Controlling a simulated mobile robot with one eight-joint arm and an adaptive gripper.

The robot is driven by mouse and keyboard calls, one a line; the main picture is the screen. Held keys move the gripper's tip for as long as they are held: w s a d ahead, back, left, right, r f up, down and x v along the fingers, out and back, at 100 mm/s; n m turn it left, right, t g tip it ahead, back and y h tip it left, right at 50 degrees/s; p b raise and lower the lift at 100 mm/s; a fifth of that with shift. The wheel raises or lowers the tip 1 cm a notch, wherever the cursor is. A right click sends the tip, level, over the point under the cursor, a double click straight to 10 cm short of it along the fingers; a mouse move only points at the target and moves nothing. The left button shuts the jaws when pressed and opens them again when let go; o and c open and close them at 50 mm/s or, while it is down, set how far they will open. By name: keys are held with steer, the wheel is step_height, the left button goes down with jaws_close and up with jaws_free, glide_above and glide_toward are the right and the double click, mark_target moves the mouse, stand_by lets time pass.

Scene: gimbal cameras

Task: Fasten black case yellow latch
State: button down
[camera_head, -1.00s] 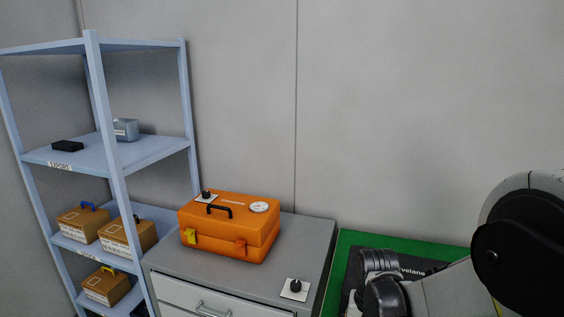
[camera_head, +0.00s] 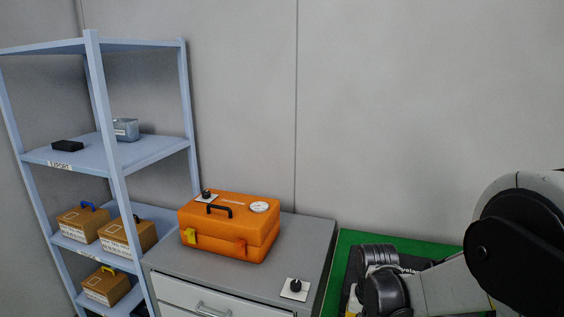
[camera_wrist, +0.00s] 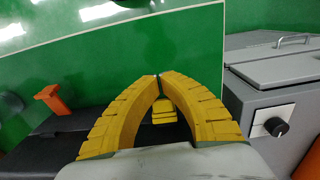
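The black case (camera_head: 352,288) lies on the green surface in the head view, largely hidden behind my arm. In the wrist view the black case (camera_wrist: 75,152) shows as dark surfaces behind my fingers. Its yellow latch (camera_wrist: 164,112) shows through the gap between the fingers. An orange latch (camera_wrist: 50,101) stands up on the case to the left. My gripper (camera_wrist: 158,77) has yellow ribbed fingers that arch together, with their tips meeting or nearly so. Nothing is visibly held. Contact between the fingers and the yellow latch cannot be told.
A grey cabinet (camera_head: 318,240) left of the green surface (camera_head: 345,245) bears an orange case (camera_head: 228,228) and a black knob on a white plate (camera_head: 295,288). A blue shelf (camera_head: 160,153) with boxes stands further left. The wall behind is bare.

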steer(key=shift+w+d, duration=0.1)
steer(key=shift+w, duration=0.25)
steer(key=shift+s, duration=0.15)
steer(key=shift+s+a, duration=0.3)
steer(key=shift+s, duration=0.35)
steer(key=shift+s+a, duration=0.25)
steer(key=shift+s, duration=0.4)
step_height(320, 180, up, 8)
steer(key=p, duration=0.5)
steer(key=shift+p, duration=0.35)
